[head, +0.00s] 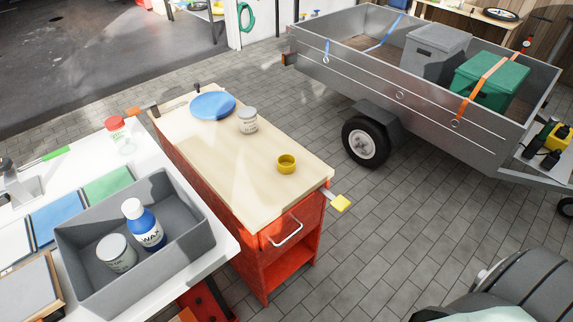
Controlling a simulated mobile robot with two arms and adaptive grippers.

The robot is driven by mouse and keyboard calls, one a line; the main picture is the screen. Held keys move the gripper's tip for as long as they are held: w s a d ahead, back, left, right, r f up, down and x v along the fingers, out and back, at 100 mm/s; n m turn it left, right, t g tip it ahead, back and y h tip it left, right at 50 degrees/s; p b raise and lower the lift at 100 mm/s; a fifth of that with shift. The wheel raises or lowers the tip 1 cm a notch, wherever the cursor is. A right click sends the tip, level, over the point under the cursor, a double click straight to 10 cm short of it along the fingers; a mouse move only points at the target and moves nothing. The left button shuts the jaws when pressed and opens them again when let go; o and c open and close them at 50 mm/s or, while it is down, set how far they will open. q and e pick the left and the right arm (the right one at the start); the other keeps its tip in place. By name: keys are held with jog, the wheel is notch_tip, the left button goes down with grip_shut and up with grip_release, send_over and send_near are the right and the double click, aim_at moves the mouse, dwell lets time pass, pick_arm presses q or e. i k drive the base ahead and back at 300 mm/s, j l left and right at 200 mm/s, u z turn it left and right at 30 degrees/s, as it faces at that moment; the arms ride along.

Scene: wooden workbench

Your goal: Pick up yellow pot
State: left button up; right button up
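The yellow pot (286,164) is a small, short round cup with an open top. It stands upright on the light wooden top of the red workbench cart (238,150), near the right edge of that top. Nothing touches it and its whole near side shows. Neither of my grippers shows in the head view.
A labelled tin (248,121) and a blue round lid or plate (213,105) are on the far part of the cart top. A white table (222,262) with a grey bin (184,267) stands at the left. A yellow-ended piece (341,203) sticks out from the cart's right side.

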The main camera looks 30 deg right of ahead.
aim_at(285, 162)
jog(key=l+z, duration=0.2)
jog(key=l, duration=0.2)
jog(key=i+l+z, duration=0.2)
jog(key=l, duration=0.2)
jog(key=l+z, duration=0.2)
jog(key=l, duration=0.2)
jog(key=i, duration=0.05)
